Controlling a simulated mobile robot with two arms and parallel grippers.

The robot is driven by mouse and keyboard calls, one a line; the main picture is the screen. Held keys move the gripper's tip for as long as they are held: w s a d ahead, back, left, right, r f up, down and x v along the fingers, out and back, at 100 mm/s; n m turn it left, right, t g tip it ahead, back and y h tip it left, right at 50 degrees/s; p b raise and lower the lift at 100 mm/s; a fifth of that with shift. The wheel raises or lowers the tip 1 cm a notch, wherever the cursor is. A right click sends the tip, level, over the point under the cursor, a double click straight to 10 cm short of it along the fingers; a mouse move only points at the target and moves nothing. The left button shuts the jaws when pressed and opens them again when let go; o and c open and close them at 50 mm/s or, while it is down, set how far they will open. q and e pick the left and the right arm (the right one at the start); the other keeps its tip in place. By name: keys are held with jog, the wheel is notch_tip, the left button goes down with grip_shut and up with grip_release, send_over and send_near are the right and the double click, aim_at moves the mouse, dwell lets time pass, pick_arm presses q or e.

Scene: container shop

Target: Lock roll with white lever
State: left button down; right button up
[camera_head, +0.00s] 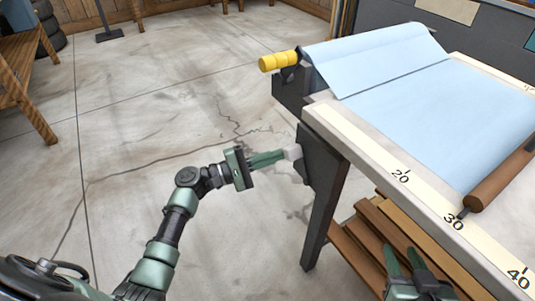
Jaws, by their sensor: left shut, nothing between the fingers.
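The white lever (293,152) is a small pale block on the dark side bracket at the left of the table. My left gripper (285,155) is shut and empty, with its fingertips at the lever; I cannot tell whether they touch it. The blue roll sheet (375,55) lies over the roll at the table's far end and spreads flat along the top. A yellow knob (278,61) sticks out at the left end of the roll. My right gripper (401,250) is at the bottom, near the table's front edge, with its fingers apart and empty.
The table (350,131) has a ruler edge with numbers. A brown wooden bar (500,182) lies across the sheet. Wooden slats (365,240) sit below the table, beside its dark leg (322,215). The concrete floor to the left is mostly free.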

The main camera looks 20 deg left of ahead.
pick_arm(q)
jog(key=shift+d, duration=0.1)
pick_arm(e)
jog(key=shift+f, duration=0.15)
pick_arm(q)
jog(key=shift+s+r, duration=0.15)
